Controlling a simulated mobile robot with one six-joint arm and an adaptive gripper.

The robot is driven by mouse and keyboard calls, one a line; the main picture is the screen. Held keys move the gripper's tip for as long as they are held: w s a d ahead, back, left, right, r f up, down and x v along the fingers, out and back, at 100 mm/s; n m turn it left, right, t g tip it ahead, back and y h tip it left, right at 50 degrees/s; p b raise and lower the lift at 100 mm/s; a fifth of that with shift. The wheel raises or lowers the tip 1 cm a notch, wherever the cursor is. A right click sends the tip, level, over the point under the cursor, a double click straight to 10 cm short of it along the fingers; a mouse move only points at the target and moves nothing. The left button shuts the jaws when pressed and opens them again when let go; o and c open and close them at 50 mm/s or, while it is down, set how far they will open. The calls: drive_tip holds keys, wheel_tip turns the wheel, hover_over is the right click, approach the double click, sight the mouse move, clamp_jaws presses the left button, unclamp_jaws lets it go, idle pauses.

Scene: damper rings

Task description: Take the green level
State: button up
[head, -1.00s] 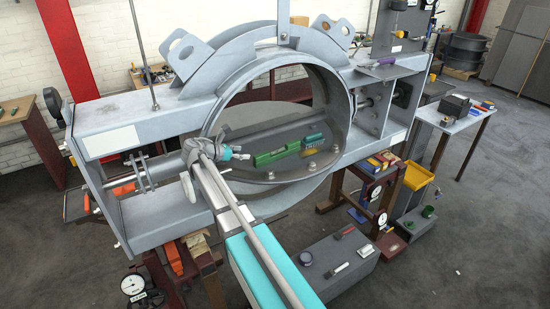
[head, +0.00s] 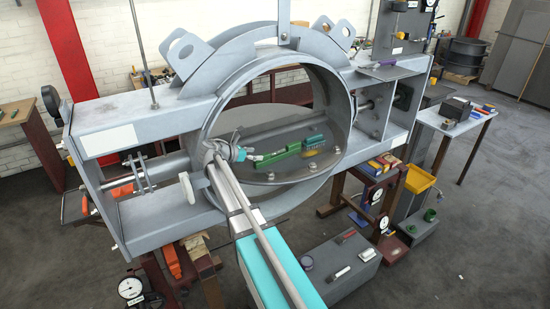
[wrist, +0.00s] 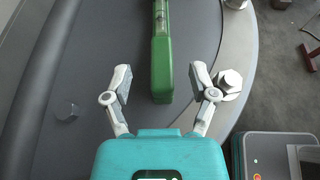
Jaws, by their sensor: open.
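The green level (head: 278,155) lies on the inner floor of the big grey ring (head: 207,110), left of a teal brush. In the wrist view the level (wrist: 162,60) points lengthwise toward my gripper (wrist: 160,82). Its near end lies between the two open fingertips, with a gap on each side. In the head view my gripper (head: 246,154) is inside the ring at the level's left end. The fingers are not closed on it, and their height above the floor is hard to judge.
The teal brush (head: 314,141) with yellowish bristles lies just beyond the level. A bolt head (wrist: 229,81) stands close to the right finger in the wrist view. The ring's wall surrounds the arm's reach. Bare ring floor (wrist: 70,70) lies left of the level.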

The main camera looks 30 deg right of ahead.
sight(263, 155)
drive_tip(key=shift+b+x, duration=0.7)
drive_tip(key=shift+x, duration=1.3)
drive_tip(key=shift+f, duration=0.15)
drive_tip(key=shift+s, duration=0.1)
clamp_jaws()
